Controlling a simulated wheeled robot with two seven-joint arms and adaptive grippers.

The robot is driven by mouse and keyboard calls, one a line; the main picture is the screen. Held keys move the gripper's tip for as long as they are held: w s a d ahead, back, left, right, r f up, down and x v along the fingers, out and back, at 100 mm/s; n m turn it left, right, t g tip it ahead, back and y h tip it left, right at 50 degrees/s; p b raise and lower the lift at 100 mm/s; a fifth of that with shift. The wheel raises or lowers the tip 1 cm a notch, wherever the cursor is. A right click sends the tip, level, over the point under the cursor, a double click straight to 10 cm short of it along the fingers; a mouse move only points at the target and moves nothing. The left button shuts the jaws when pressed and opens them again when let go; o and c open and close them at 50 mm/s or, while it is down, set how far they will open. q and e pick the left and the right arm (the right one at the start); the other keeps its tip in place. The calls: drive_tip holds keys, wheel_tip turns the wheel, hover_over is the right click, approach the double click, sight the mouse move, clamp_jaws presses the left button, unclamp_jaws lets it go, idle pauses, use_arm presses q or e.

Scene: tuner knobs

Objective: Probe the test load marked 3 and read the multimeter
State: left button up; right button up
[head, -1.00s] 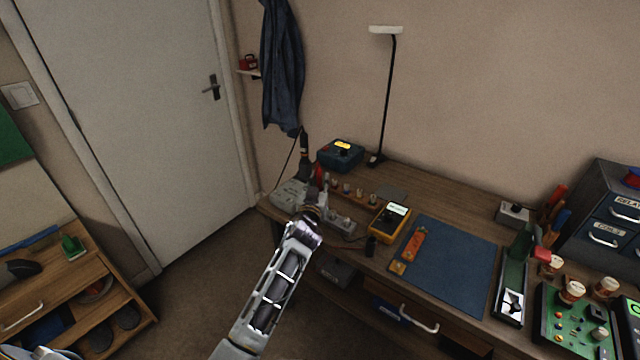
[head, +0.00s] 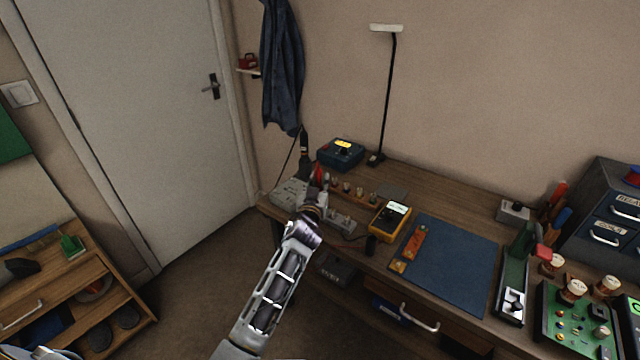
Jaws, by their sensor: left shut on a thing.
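The yellow multimeter (head: 390,221) lies on the desk with a lit display, too small to read. A dark cable runs left from it. Small grey blocks (head: 342,221), which look like the test loads, sit left of the meter; I cannot read their marks. My left gripper (head: 318,193) is over the desk's left part, beside these blocks. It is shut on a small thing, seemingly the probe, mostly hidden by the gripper. I cannot tell whether it touches a load. My right gripper is not in view.
A blue mat (head: 455,265) with an orange strip (head: 415,243) covers the desk's middle. A rack with several knobs (head: 359,193), a blue box (head: 341,154) and a lamp (head: 389,95) stand behind. Green boards (head: 575,320) lie right.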

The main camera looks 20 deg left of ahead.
sight(319, 171)
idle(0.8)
use_arm(q)
drive_tip(key=shift+r+p, duration=2.05)
drive_tip(key=shift+r, duration=0.45)
